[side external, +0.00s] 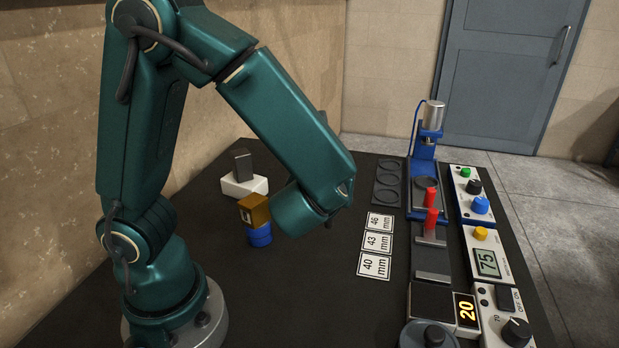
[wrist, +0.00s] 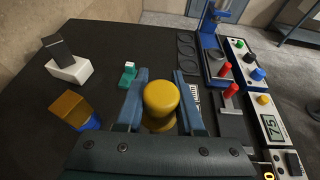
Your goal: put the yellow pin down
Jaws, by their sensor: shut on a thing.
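My gripper (wrist: 161,80) is shut on the yellow pin (wrist: 160,97). In the wrist view the pin stands between the two blue-grey fingers, its round head toward the camera and a wider yellow part below it. I cannot tell whether its underside touches the dark table. In the side view my arm hides the pin and the fingers.
An ochre block on a blue piece (side external: 260,234) stands left of my gripper. Behind are a white block with a dark piece (side external: 244,186) and a small green piece (wrist: 128,76). Size cards (side external: 376,242), a blue press (side external: 424,165) and control boxes (side external: 487,255) lie right.

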